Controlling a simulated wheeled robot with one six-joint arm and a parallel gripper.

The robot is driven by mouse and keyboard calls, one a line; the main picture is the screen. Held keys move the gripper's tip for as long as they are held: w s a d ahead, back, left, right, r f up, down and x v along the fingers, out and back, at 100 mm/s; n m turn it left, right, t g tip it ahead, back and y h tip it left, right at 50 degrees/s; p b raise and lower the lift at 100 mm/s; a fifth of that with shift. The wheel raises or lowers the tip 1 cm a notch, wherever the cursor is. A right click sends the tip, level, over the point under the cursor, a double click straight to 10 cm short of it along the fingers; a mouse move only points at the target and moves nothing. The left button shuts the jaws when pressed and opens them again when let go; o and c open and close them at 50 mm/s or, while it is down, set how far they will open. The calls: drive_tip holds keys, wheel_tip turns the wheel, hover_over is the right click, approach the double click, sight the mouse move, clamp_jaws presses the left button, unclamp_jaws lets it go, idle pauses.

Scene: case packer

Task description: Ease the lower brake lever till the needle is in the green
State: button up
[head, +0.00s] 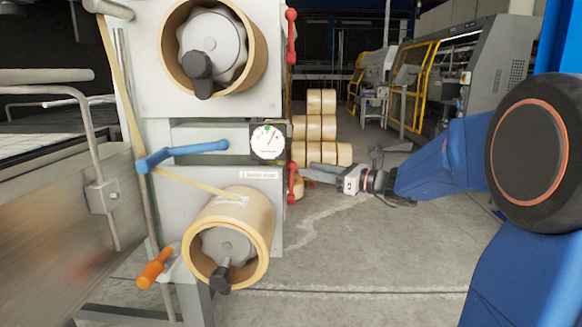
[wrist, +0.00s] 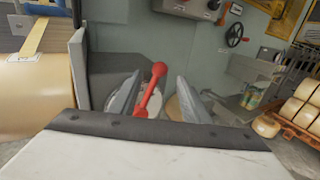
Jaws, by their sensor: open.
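The lower brake lever (head: 293,182) is red with ball ends and sits on the right edge of the grey machine, below the dial. It also shows in the wrist view (wrist: 151,91), tilted, between the two fingers. My gripper (head: 306,174) is open beside the lever, coming from the right; its fingers (wrist: 155,95) stand either side of the lever with gaps visible. The round white dial (head: 268,142) faces the head camera. It has green and red marks near the top, but the needle's exact place is too small to tell.
An upper red lever (head: 291,37) is higher on the same edge. The lower tape roll (head: 232,237) and a blue handle (head: 182,155) are to the left. Stacked rolls (head: 321,128) stand behind. The floor (head: 370,250) right of the machine is clear.

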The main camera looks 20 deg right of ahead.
sight(291, 164)
drive_tip(key=x, duration=0.8)
clamp_jaws()
